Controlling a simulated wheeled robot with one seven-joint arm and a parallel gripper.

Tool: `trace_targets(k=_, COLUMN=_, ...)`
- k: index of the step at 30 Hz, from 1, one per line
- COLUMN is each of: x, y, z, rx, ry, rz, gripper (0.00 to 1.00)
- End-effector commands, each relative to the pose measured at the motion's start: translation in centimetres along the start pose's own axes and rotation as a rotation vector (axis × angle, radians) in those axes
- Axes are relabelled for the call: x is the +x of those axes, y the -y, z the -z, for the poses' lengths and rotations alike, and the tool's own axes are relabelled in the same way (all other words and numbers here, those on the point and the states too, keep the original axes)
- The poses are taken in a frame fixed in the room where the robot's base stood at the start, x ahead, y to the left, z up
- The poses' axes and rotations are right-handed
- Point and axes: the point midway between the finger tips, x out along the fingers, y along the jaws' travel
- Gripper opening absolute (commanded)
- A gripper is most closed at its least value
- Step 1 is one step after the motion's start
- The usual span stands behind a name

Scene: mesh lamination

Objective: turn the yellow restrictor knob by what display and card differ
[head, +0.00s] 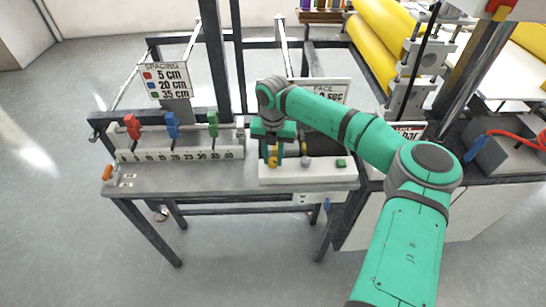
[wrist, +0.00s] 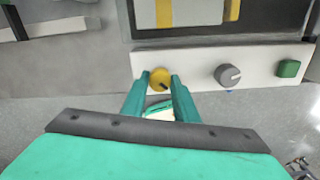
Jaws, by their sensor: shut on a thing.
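The yellow restrictor knob (wrist: 160,78) sits on the front of a white panel (wrist: 195,72), with a dark mark on its face. My gripper (wrist: 160,88) is shut on it, one finger on each side. In the head view the knob (head: 273,162) shows just below my gripper (head: 273,152). A card headed "PACE" (head: 335,90) stands behind my arm, and its text is partly covered. A sign (head: 408,131) ending in "bar" at the right is partly hidden by my arm. The display's reading cannot be made out.
A grey knob (wrist: 228,75) and a green button (wrist: 289,68) sit to the right on the same panel. A numbered rail with red (head: 132,126), blue (head: 172,125) and green (head: 213,123) clamps lies left. Yellow rollers (head: 370,55) stand behind.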

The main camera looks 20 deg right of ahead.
Motion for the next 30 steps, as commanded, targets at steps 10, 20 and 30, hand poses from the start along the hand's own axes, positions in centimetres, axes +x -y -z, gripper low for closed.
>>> trace_targets(k=10, x=-0.3, y=-0.1, z=-0.3, rx=0.014, ry=0.009, rz=-0.007, gripper=0.04)
trace_targets(k=20, x=-0.2, y=0.0, z=-0.2, rx=0.013, ry=0.006, rz=-0.004, gripper=0.45)
trace_targets(k=30, x=-1.3, y=0.1, z=-0.2, rx=0.013, ry=0.005, rz=-0.002, gripper=0.45)
